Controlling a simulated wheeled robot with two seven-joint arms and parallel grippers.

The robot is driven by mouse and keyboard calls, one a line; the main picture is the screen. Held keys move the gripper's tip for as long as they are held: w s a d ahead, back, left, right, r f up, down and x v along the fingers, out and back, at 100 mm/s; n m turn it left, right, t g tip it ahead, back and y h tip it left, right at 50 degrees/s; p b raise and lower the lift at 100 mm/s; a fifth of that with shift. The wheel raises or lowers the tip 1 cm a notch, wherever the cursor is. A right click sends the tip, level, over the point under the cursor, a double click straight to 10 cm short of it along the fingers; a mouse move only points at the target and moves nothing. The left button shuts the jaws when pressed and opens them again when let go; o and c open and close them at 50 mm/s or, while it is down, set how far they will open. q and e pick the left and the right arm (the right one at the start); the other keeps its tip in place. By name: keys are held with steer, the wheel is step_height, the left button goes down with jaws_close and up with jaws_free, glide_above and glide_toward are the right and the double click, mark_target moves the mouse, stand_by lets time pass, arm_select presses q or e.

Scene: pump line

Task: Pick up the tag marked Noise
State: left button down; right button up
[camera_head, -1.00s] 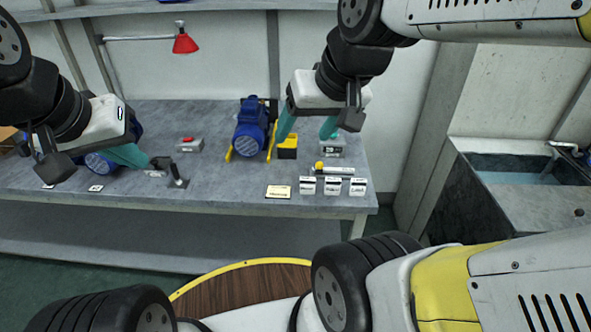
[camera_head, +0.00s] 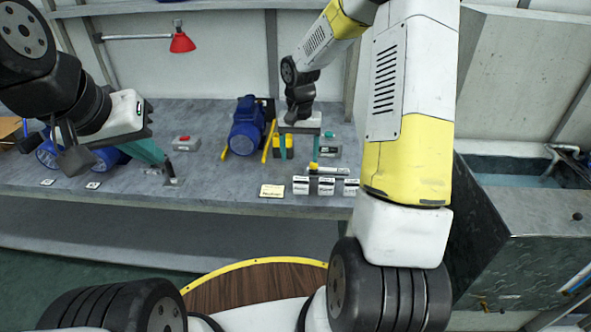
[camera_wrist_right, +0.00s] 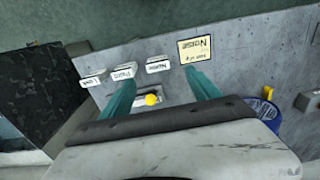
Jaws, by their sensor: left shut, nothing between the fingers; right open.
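A cream card with a yellow edge (camera_head: 271,191) lies near the bench's front edge; in the right wrist view the card (camera_wrist_right: 196,49) reads "Noise", upside down. Right of it, three white tags stand in a row: left (camera_head: 301,185), middle (camera_head: 326,186) and right (camera_head: 350,187). Their words are too small to read surely; in the wrist view the tag nearest the card (camera_wrist_right: 158,65) may read "Noise". My right gripper (camera_head: 299,156) is open and empty, pointing down behind the tags. Its teal fingers also show in the wrist view (camera_wrist_right: 160,82). My left gripper (camera_head: 171,181) is shut and empty at left.
A yellow-knobbed item (camera_head: 314,167) stands behind the tags, between my right fingers in the wrist view. A grey box with a red button (camera_head: 186,143) is left. The front middle bench is clear.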

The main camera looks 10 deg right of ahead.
mark_target(301, 178)
steer(key=f, duration=0.8)
steer(key=shift+w+d+f, duration=0.15)
steer(key=shift+d+f, duration=0.2)
steer(key=shift+f, duration=0.05)
steer(key=shift+c, duration=0.4)
steer(key=c, duration=1.3)
steer(key=shift+r, duration=0.1)
steer(key=shift+c, duration=0.2)
